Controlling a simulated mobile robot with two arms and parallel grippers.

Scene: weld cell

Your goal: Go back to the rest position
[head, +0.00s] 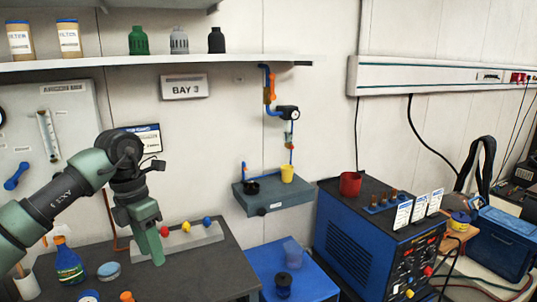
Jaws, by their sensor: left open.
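My left arm comes in from the left side of the head view. Its green left gripper (150,248) points down, in front of the grey strip with coloured knobs on the dark bench (205,270). The jaws are open and I see nothing between them; they show nearly edge-on, so the gap is hard to make out. Whether the fingertips touch the bench I cannot tell. My right gripper is not in view.
A blue bottle (68,262) and a pale blue round tin (109,271) stand left of the gripper. A blue table (265,258) holds a dark jar (283,285). A blue welding machine (350,240) stands right. A shelf (150,59) runs above.

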